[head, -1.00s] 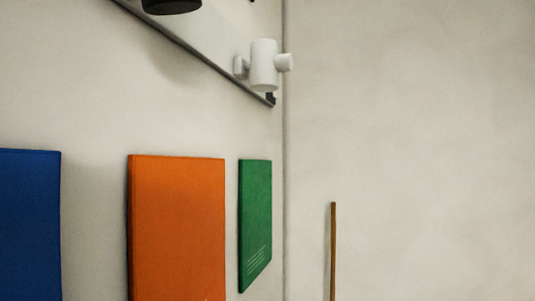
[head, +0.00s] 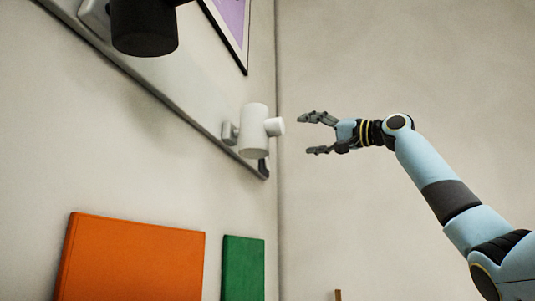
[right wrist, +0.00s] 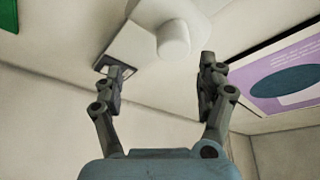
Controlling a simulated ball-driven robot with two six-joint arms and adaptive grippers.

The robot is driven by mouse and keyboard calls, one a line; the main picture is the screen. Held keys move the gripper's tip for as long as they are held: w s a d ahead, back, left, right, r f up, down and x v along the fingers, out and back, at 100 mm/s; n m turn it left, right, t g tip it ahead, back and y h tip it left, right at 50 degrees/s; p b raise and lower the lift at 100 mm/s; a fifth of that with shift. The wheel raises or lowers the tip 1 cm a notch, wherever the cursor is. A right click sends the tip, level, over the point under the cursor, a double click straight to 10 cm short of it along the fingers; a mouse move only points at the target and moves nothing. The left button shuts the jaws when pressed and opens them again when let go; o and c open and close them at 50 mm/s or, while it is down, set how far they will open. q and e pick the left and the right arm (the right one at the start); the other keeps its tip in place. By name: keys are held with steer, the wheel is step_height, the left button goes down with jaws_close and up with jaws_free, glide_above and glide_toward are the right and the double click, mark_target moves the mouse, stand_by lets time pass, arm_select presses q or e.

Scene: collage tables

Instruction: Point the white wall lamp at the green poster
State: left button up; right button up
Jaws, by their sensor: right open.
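The white wall lamp (head: 254,131) is a short white cylinder on a wall mount, with a round knob (head: 275,127) on its right side. The green poster (head: 243,268) hangs on the same wall below the lamp, its lower part cut off by the frame. My right gripper (head: 311,134) is open and empty, just right of the knob and apart from it. In the right wrist view the lamp (right wrist: 158,48) and its knob (right wrist: 173,40) show beyond and between the open fingers (right wrist: 163,82). A piece of the green poster (right wrist: 20,12) shows top left. My left gripper is not in view.
An orange poster (head: 135,258) is left of the green one. A purple framed picture (head: 232,25) is above the white lamp. The right-hand wall is mostly bare.

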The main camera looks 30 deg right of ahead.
mark_target(283, 125)
steer(key=w+a+r+p, duration=0.1)
steer(key=w+p, duration=0.1)
steer(key=w+a+r+p, duration=0.1)
steer(key=w+r+p, duration=0.1)
steer(key=w, duration=0.1)
steer(key=w+a+r+p, duration=0.2)
steer(key=shift+w, duration=0.2)
steer(key=shift+w+a, duration=0.2)
steer(key=shift+w, duration=0.35)
steer(key=shift+f, duration=0.15)
